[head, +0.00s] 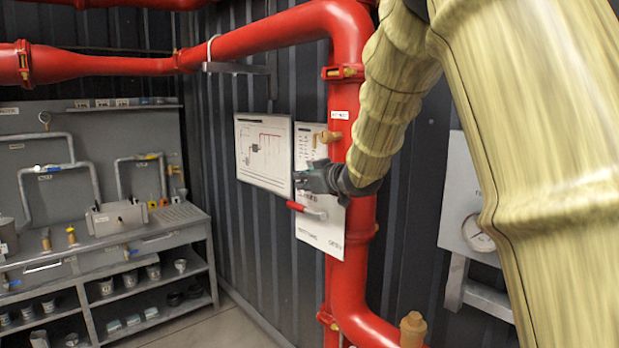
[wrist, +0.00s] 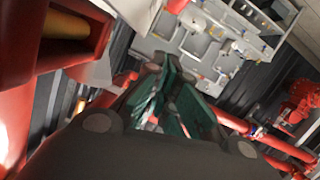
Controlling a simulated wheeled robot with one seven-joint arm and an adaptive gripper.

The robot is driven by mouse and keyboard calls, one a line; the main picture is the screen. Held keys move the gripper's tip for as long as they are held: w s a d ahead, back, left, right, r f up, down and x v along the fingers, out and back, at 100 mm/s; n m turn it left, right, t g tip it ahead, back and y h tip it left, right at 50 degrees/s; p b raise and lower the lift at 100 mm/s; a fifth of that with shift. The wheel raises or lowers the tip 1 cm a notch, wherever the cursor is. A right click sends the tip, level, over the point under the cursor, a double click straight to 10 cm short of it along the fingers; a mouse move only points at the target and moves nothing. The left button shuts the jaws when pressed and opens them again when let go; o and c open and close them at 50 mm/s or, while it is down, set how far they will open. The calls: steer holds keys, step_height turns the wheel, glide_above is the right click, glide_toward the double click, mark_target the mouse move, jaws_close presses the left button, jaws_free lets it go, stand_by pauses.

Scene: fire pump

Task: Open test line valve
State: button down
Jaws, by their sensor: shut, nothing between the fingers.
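A lever with a red grip (head: 306,210) sticks out to the left in front of the vertical red pipe (head: 359,226). It looks like a valve handle, but no label on it is readable. My gripper (head: 302,180) is just above this lever, in front of the pipe and the wall signs, pointing left. It is shut and empty, and a gap shows between it and the lever. The gripper's dark green fingers (wrist: 168,85) also show in the wrist view, where I cannot make out the lever. The valve body is partly hidden behind my wrist.
A brass fitting (head: 326,138) juts from the pipe above my gripper. Wall signs (head: 262,152) hang behind. A gauge panel (head: 468,210) is at the right, partly behind my arm. A grey workbench (head: 150,235) with shelves stands at the left; floor shows beside it.

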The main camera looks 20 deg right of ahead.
mark_target(298, 205)
steer(key=shift+w+a+f+p, duration=0.1)
steer(key=shift+w+f+p, duration=0.5)
steer(key=shift+w+f, duration=0.5)
steer(key=shift+w+a+f+p, duration=0.1)
steer(key=shift+w+f+p, duration=0.6)
steer(key=shift+f, duration=0.55)
steer(key=shift+d+p, duration=0.15)
steer(key=shift+p, duration=0.4)
